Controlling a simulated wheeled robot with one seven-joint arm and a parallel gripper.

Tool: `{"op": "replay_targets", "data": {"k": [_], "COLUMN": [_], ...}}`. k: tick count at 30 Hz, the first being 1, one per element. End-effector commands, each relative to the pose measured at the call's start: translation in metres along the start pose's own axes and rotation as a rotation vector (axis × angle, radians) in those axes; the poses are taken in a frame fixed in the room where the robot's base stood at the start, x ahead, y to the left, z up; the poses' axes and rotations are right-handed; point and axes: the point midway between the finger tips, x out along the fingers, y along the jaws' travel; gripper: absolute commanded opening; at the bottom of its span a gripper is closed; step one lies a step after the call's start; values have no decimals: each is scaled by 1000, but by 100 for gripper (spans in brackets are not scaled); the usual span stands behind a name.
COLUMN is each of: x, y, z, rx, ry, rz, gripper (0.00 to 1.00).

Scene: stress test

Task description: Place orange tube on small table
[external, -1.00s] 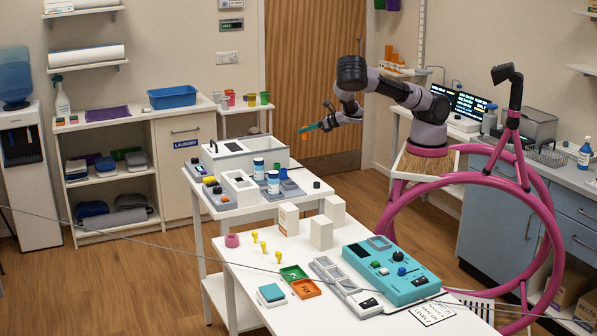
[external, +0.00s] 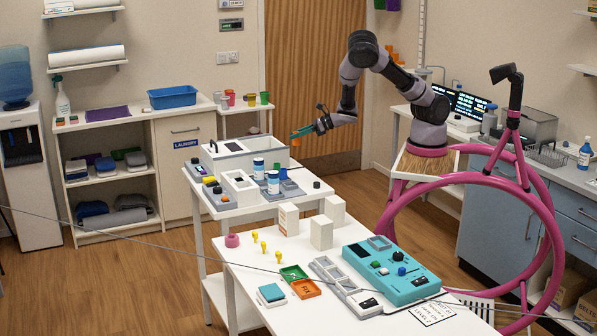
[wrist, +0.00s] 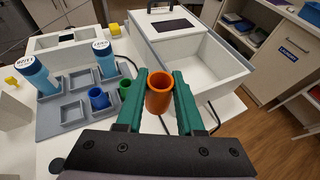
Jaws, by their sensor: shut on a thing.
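The orange tube (wrist: 159,92) is held between the two green fingers of my gripper (wrist: 159,95) in the wrist view, its open end facing the camera. In the external view my gripper (external: 304,131) is in the air near the right back of the middle white table (external: 226,213), with the tube a small orange spot (external: 296,141) below the fingers. A smaller white table (external: 244,108) with several coloured cups stands behind, against the wall. I cannot tell which of these two is the small table.
The middle table holds a white open bin (wrist: 205,68), a grey rack (wrist: 70,115) with two blue-white bottles (wrist: 34,72) and small blue and green cups (wrist: 98,97). A longer front table (external: 240,255) carries boxes and a teal device (external: 392,275).

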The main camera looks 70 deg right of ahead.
Motion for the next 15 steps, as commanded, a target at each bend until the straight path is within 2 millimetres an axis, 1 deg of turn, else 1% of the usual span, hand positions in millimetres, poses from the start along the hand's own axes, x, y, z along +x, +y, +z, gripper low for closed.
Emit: {"op": "replay_targets", "data": {"k": [1, 3, 6, 10, 15], "x": [4, 9, 12, 12, 8], "y": [21, 51, 87, 124, 159], "z": [3, 7, 14, 23, 35], "rx": [-13, -43, -81, -120, -156], "ry": [-5, -7, -6, -5, -4], "rz": [51, 123, 210, 297, 381], "gripper": [0, 0, 0, 0, 0]}}
